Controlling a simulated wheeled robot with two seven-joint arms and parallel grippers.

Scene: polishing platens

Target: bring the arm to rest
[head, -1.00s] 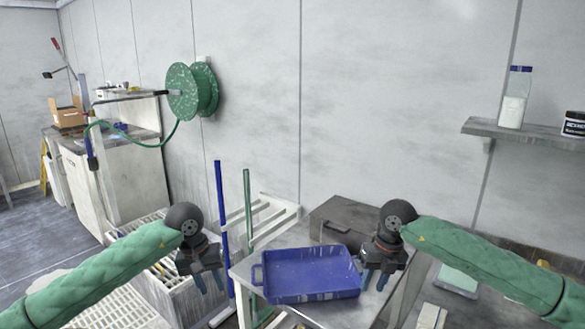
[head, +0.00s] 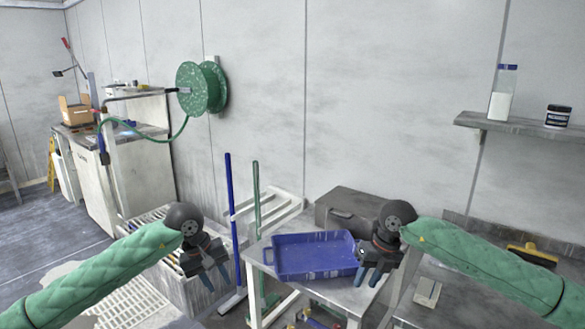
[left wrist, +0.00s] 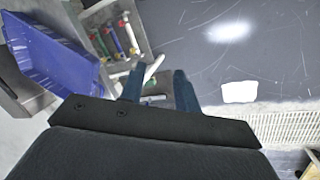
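My left gripper (head: 213,279) hangs empty, its two blue fingers apart and pointing down, in front of the white slatted unit on the left. In the left wrist view the same fingers (left wrist: 159,88) stand apart with nothing gripped between them. My right gripper (head: 366,279) also points down with its blue fingers apart and nothing visible between them. It overlaps the right edge of the blue tray in the picture; I cannot tell the distance. Both green-sleeved arms are mine and reach in from the sides.
A blue tray (head: 290,274) and a dark grey case (head: 330,217) are on a metal table. Blue (head: 229,190) and green (head: 256,195) poles stand left of it. A yellow-handled brush (head: 529,252) lies on the right-hand counter. Floor is clear at far left (head: 40,235).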

